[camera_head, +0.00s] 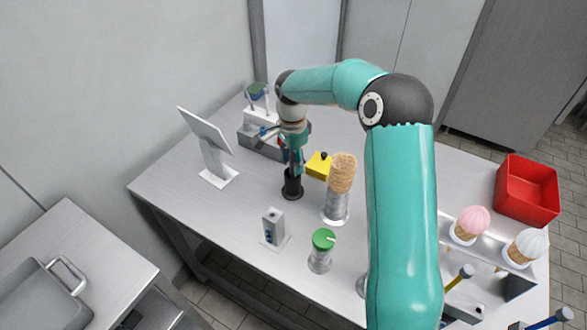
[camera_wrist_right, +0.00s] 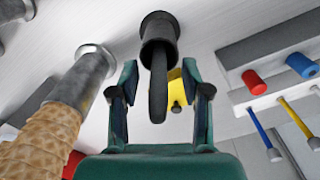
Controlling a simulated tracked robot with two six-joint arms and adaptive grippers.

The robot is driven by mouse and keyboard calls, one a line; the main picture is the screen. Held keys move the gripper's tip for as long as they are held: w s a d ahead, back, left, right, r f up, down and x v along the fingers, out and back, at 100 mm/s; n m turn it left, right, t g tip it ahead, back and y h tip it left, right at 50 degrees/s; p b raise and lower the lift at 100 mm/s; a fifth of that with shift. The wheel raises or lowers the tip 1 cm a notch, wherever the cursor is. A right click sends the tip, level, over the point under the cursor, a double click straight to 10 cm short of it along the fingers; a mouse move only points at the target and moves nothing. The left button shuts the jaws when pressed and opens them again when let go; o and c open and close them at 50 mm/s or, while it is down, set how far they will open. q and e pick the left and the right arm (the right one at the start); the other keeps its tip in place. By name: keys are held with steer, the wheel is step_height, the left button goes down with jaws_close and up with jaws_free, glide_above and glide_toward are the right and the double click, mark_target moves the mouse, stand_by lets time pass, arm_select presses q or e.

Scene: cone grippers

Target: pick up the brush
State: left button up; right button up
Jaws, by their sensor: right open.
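My right gripper (camera_head: 293,163) is open and points down over a small black cup (camera_head: 292,189) on the table. In the right wrist view, a dark handle (camera_wrist_right: 158,88) stands out of the black cup (camera_wrist_right: 159,32). It looks like the brush; its lower end is hidden in the cup. The two fingers of my right gripper (camera_wrist_right: 160,78) are on either side of the handle, apart from each other. In the head view the handle is mostly hidden by the gripper. My left gripper is not in view.
A stack of cones (camera_head: 342,173) in a metal holder stands close right of the cup. A yellow block (camera_head: 318,166), green-lidded shaker (camera_head: 322,241), small white box (camera_head: 273,226), tablet stand (camera_head: 207,140) and grey tool rack (camera_head: 258,143) surround it. A red bin (camera_head: 527,190) is far right.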

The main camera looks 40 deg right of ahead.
jaws_close()
steer(key=shift+r, duration=0.1)
stand_by(0.3)
